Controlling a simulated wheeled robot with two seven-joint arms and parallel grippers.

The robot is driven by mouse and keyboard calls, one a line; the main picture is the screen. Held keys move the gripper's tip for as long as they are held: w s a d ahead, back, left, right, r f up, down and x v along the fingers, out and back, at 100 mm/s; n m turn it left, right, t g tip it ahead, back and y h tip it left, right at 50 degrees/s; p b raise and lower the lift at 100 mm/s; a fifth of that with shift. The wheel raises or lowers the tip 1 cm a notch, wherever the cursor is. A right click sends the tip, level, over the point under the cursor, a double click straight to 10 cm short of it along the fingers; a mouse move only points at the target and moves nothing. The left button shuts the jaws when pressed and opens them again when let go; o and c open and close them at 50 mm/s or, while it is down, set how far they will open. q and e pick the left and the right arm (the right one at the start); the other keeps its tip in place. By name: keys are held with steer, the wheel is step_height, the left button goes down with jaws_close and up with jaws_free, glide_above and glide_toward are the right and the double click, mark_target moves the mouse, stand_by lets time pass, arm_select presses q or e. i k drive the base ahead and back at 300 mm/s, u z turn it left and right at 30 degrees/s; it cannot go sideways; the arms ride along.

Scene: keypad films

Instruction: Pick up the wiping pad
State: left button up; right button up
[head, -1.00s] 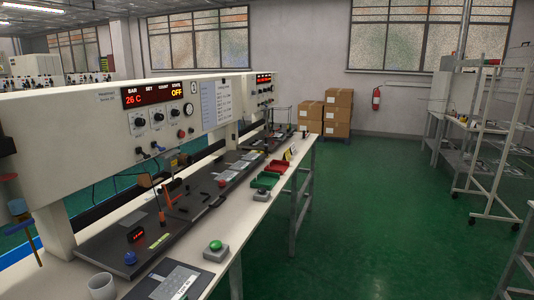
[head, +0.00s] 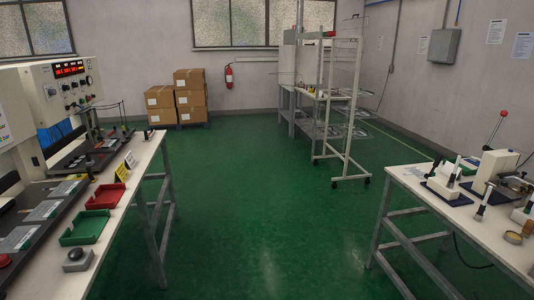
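I cannot make out a wiping pad for certain in the head view. The long white workbench (head: 118,183) on the left carries a red tray (head: 108,196), a green tray (head: 85,228) and a grey box with a dark round button (head: 77,259). Neither of my grippers shows in the head view.
A second white bench (head: 410,182) with tools stands at the right. A wheeled wire rack (head: 345,110) stands at the back, and stacked cartons (head: 190,98) are by the far wall near a fire extinguisher (head: 228,76). The green floor (head: 265,220) between the benches is clear.

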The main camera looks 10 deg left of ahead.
mark_target(89, 162)
steer(key=z, duration=0.15)
steer(key=i, duration=2.1)
steer(key=u, duration=0.45)
